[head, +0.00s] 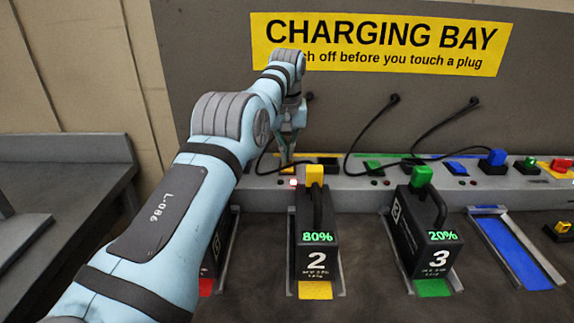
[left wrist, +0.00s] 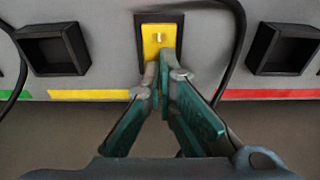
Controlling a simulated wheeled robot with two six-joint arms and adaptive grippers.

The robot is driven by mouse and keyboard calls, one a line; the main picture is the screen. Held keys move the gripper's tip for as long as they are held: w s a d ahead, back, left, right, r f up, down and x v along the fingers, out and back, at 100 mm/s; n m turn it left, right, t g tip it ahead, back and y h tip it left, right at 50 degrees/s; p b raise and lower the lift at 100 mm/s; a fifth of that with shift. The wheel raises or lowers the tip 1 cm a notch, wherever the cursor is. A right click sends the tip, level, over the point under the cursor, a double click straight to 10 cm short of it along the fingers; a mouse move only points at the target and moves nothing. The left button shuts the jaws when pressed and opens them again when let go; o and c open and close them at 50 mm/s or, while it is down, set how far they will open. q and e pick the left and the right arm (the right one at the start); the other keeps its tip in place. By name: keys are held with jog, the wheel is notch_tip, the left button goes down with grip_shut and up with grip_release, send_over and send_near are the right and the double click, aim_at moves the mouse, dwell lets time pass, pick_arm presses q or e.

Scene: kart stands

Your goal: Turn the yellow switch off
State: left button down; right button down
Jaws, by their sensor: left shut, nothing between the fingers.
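The yellow switch (left wrist: 158,36) sits in a black frame on the grey strip, at the top middle of the left wrist view. It has a small pale mark on its face. My left gripper (left wrist: 166,76) is shut and empty, with its fingertips overlapping the switch's lower part. I cannot tell whether they touch it. In the head view my left gripper (head: 287,150) is at the strip behind battery 2 and hides most of the switch. My right gripper is not in view.
Battery 2 (head: 316,262), with a yellow plug (head: 314,176) on top, reads 80%. Battery 3 (head: 433,262), with a green plug (head: 421,176), reads 20%. A black cable (left wrist: 234,50) runs close right of the switch. Empty black sockets (left wrist: 52,50) flank it. An empty blue bay (head: 515,250) is at right.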

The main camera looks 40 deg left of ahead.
pick_arm(q)
jog(key=shift+s+f, duration=0.1)
notch_tip(320, 180, up, 7)
jog(key=p, duration=0.7)
